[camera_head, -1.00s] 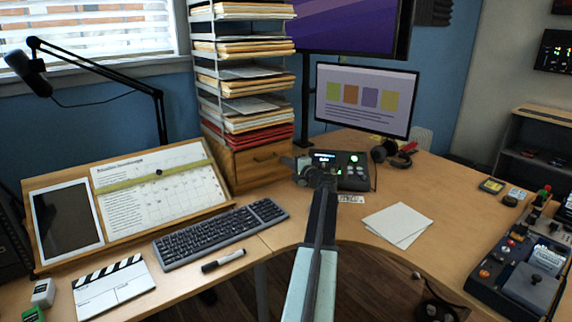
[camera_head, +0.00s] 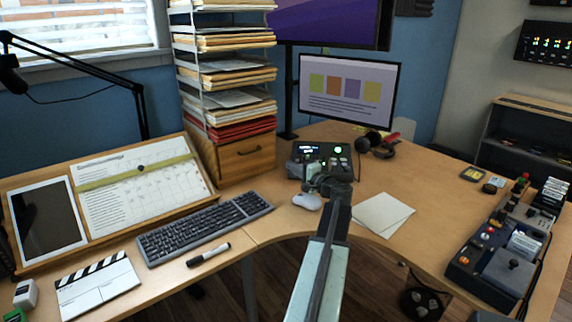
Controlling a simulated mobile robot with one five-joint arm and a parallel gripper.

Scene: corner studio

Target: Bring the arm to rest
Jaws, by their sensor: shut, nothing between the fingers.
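My arm reaches up from the bottom centre over the front edge of the desk (camera_head: 420,165). My gripper (camera_head: 314,181) is at its far end, in front of the dark control box (camera_head: 335,150) with lit buttons. It is shut and holds nothing. The fingertips are small and partly merge with the box behind them. A small white rounded object, like a mouse (camera_head: 306,202), shows just left of my gripper; I cannot tell how far below the gripper it is.
A keyboard (camera_head: 205,229) and marker (camera_head: 208,255) lie to the left. White paper (camera_head: 384,214) lies right of my arm. Headphones (camera_head: 378,145), a monitor (camera_head: 347,90) and a loaded paper rack (camera_head: 226,84) stand behind. A console (camera_head: 497,265) is at the right.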

